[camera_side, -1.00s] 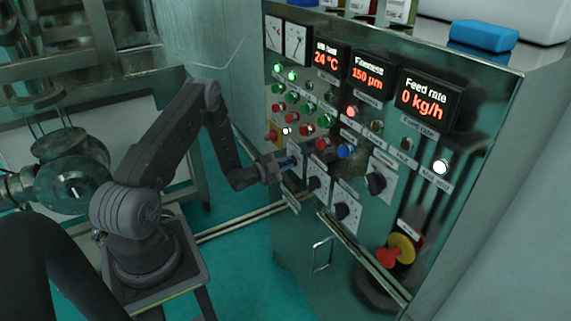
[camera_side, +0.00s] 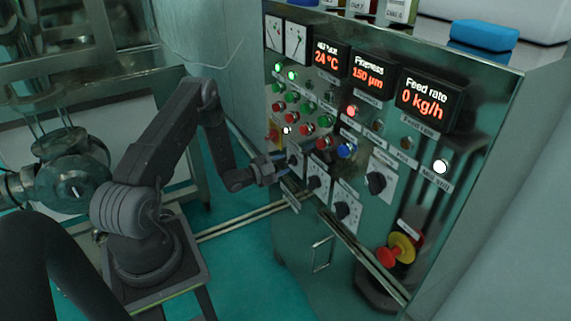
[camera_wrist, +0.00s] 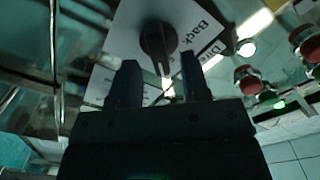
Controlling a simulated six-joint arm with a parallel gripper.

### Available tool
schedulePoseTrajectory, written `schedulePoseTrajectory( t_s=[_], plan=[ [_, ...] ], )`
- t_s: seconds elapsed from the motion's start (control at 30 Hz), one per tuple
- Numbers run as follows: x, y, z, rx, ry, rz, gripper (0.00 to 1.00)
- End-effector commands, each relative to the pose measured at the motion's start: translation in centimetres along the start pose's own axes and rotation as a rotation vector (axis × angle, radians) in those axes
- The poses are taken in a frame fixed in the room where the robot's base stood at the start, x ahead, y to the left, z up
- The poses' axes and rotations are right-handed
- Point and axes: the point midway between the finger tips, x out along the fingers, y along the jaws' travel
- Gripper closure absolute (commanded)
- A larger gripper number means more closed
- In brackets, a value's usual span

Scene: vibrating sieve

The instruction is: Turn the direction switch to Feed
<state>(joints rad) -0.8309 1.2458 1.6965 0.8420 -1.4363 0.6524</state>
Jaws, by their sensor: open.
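The direction switch (camera_wrist: 158,42) is a dark round knob with a pale pointer line on a white plate in the wrist view. "Back" reads to its right, and part of a label starting "Dir" shows beside the plate. The pointer line faces down in the picture, between my fingers. No Feed mark is readable. The switch also shows at the panel's left in the side view (camera_side: 293,160). My gripper (camera_wrist: 160,78) is open, its two blue-black fingers apart just short of the knob and holding nothing; in the side view it is at the panel's lower left (camera_side: 276,168).
Two similar knobs (camera_side: 315,182) and (camera_side: 343,210) follow down to the right, with a larger one (camera_side: 376,182) beyond. Red and green buttons (camera_side: 292,97) sit above. A red emergency stop (camera_side: 390,256) is at lower right. A rail runs below the knobs.

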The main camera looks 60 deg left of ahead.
Motion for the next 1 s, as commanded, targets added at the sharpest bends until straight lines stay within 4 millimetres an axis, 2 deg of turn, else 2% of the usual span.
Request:
schedulePoseTrajectory(
  t_s=[0.3,0.5,0.7,1.0],
  plan=[
    [-7.1,-0.1,0.1,-0.003,-0.005,-0.004,0.57],
    [-10.6,-0.1,0.1,0.0,-0.004,-0.003,0.57],
    [-12.0,0.0,0.0,0.001,-0.001,-0.002,0.57],
    [-12.2,0.0,0.0,0.001,0.0,-0.001,0.57]
  ],
)
